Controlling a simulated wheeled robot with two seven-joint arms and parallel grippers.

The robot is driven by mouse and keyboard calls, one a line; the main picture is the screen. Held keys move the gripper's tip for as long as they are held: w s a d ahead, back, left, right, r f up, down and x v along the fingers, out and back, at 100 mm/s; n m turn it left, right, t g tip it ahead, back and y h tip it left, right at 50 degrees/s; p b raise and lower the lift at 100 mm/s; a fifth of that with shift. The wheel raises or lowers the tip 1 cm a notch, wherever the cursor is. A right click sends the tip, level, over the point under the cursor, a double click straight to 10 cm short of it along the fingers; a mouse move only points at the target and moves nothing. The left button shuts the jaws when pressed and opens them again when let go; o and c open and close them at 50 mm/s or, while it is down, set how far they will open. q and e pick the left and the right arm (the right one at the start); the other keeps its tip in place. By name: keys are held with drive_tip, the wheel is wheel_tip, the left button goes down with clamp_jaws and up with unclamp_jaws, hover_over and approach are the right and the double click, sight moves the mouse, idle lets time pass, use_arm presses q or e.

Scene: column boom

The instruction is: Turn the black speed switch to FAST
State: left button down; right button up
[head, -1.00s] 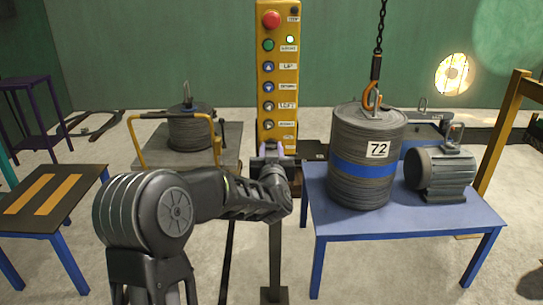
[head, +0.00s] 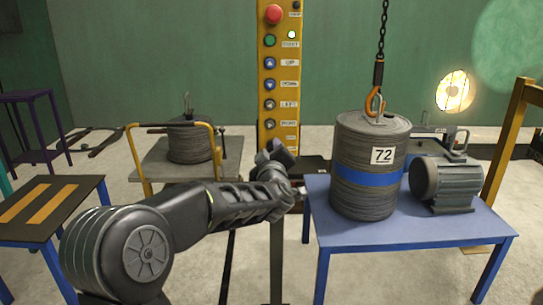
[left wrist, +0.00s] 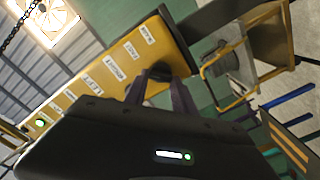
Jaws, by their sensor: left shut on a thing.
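The yellow control pendant (head: 264,118) stands upright ahead of me, with a red button (head: 273,14) on top and a column of labelled buttons below. It also shows tilted in the left wrist view (left wrist: 165,42). My left gripper (head: 273,150) is at the pendant's lower end. Its fingers (left wrist: 162,82) are shut at the pendant face in the left wrist view. My right gripper is not in view.
A blue table (head: 420,231) at the right bears a drum marked 72 (head: 362,190) on a chain hook (head: 376,104) and a grey motor (head: 445,185). A cart (head: 150,172) with a cable drum (head: 190,142) stands behind left. A dark striped table (head: 75,222) is at left.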

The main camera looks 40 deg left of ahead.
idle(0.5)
use_arm(q)
drive_tip(key=c, duration=1)
unclamp_jaws()
drive_tip(key=shift+c, duration=0.2)
drive_tip(key=shift+s, duration=0.1)
drive_tip(key=v, duration=0.7)
drive_tip(key=shift+s+d+p, duration=0.25)
drive_tip(key=shift+p, duration=0.1)
